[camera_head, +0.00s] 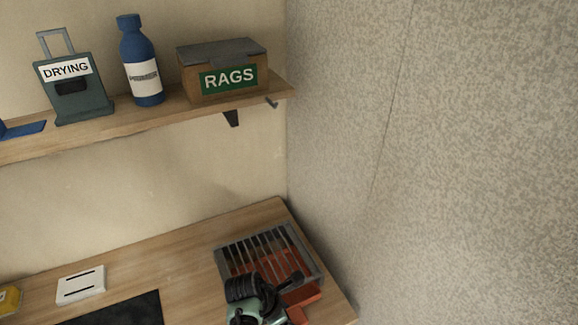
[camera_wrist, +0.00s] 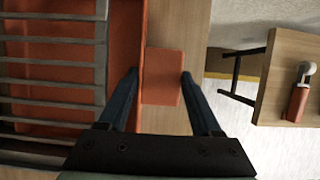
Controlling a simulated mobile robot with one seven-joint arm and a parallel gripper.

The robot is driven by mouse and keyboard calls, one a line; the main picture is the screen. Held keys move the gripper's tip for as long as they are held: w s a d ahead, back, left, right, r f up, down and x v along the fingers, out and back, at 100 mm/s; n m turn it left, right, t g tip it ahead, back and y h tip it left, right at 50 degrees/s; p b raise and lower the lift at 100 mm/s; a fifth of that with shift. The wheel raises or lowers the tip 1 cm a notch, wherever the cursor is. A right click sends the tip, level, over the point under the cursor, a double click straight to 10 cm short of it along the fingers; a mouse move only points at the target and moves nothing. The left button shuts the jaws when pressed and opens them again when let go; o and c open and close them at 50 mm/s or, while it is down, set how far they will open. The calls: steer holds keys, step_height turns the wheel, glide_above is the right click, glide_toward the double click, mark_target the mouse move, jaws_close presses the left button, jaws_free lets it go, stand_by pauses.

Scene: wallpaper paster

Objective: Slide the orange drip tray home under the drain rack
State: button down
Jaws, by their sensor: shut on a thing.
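The grey slatted drain rack (camera_head: 226,262) stands on the wooden bench near the wall corner. The orange drip tray (camera_head: 304,298) shows through the slats and sticks out past the rack's front edge. In the wrist view the rack (camera_wrist: 50,85) is at the left, with the orange tray (camera_wrist: 125,25) under and beyond it. The tray's orange tab (camera_wrist: 162,78) lies between the two dark fingers of my gripper (camera_wrist: 160,76), which is shut on it. In the head view my gripper (camera_head: 293,284) is over the tray's front part and hides some of it.
A mottled wall (camera_head: 450,150) rises close to the right of the rack. A shelf (camera_head: 200,110) above holds a box marked RAGS (camera_head: 225,72), a blue bottle (camera_head: 140,65) and a DRYING container (camera_head: 75,90). A white slotted block (camera_head: 82,285) and a dark mat (camera_head: 120,310) lie left.

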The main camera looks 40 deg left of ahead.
steer(key=shift+f, duration=0.2)
jaws_free()
stand_by(0.3)
steer(key=p+v, duration=0.1)
steer(key=v, duration=1.2)
